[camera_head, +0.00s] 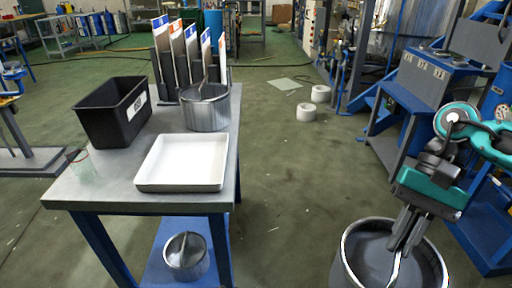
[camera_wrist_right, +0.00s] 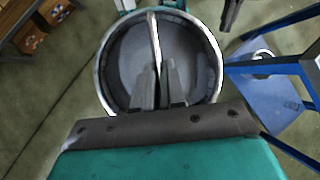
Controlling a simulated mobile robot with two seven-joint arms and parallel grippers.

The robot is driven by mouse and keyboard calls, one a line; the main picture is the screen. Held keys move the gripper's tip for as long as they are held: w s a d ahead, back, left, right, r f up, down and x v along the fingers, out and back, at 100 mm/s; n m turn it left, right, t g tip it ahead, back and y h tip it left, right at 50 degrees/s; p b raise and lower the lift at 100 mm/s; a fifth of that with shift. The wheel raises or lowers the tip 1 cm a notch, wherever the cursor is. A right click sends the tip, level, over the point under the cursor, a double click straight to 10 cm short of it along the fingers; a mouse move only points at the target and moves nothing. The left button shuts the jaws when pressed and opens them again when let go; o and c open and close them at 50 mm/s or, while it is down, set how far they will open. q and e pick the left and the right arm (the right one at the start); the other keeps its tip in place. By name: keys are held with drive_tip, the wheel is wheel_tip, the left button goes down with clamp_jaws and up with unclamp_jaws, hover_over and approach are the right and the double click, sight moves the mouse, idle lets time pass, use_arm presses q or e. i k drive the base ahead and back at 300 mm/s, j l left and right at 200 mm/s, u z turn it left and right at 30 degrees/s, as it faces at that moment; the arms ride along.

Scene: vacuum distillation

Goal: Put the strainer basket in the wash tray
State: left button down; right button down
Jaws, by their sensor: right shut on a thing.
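A round grey metal strainer basket (camera_head: 348,262) with an upright bail handle is at the lower right of the head view. My right gripper (camera_head: 400,240) is shut on its handle. In the right wrist view the strainer basket (camera_wrist_right: 103,75) hangs below the fingers, which close on the handle bar (camera_wrist_right: 154,40). Its inside looks empty. The wash tray, a shallow white tray (camera_head: 182,160), lies on the table's front part, to the left of the basket, and looks empty. My left gripper is not in view.
The grey-topped table (camera_head: 100,192) also carries a black bin (camera_head: 112,112), another metal basket (camera_head: 205,112), upright labelled panels (camera_head: 180,58) and a small glass (camera_head: 82,166). A further basket (camera_head: 186,258) stands on the blue lower shelf. Open floor lies between table and held basket.

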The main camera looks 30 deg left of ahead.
sight(188, 164)
drive_tip(key=k+u, duration=0.2)
drive_tip(key=u, duration=0.55)
drive_tip(key=i+j+u, duration=0.1)
drive_tip(key=u, duration=0.85)
